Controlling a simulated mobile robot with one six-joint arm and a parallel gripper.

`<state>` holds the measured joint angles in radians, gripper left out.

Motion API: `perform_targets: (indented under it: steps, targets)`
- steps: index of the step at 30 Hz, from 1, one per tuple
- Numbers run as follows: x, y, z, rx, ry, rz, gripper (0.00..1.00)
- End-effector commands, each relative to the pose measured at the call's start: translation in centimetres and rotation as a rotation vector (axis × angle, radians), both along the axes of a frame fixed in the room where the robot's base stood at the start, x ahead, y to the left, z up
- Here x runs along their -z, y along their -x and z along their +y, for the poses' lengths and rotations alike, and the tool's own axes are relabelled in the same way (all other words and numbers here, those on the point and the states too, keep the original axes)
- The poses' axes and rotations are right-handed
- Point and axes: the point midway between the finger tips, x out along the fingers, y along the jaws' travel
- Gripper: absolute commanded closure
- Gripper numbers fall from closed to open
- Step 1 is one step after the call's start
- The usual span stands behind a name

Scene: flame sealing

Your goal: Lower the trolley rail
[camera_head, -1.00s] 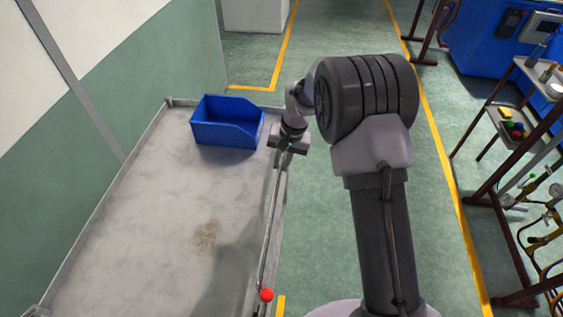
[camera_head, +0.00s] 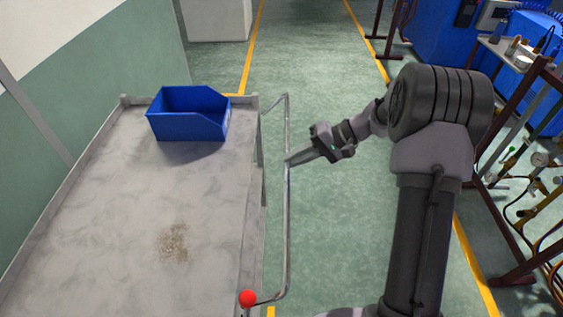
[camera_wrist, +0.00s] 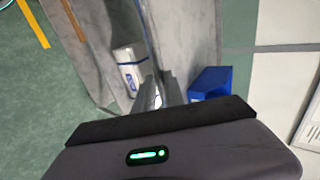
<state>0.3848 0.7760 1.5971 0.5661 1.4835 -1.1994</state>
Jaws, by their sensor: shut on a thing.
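The trolley (camera_head: 110,235) is a grey, stained metal platform in the left half of the head view. Its rail (camera_head: 287,220), a thin bent metal bar, stands out to the right of the trolley's right edge, over the floor. A red ball knob (camera_head: 247,298) sits at the near right corner by the rail's near end. My gripper (camera_head: 288,160) is shut on the rail's long bar, around its middle. In the wrist view the rail (camera_wrist: 148,35) runs up from between my fingers (camera_wrist: 160,95).
A blue open bin (camera_head: 188,118) stands on the trolley's far end. A white and blue container (camera_wrist: 130,70) shows beside the rail in the wrist view. Green floor is clear right of the rail. A rack with gauges (camera_head: 540,160) stands at the far right.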

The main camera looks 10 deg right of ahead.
Motion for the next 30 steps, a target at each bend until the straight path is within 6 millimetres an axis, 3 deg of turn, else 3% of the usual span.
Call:
perform_targets:
  steps: [1, 15, 30]
  targets:
    - [1.2, 0.1, -0.6, 0.003, -0.037, -0.003, 1.00]
    - [7.1, 0.8, -4.0, -0.001, -0.026, -0.002, 1.00]
    - [11.4, 1.0, -4.8, -0.002, -0.024, -0.003, 1.00]
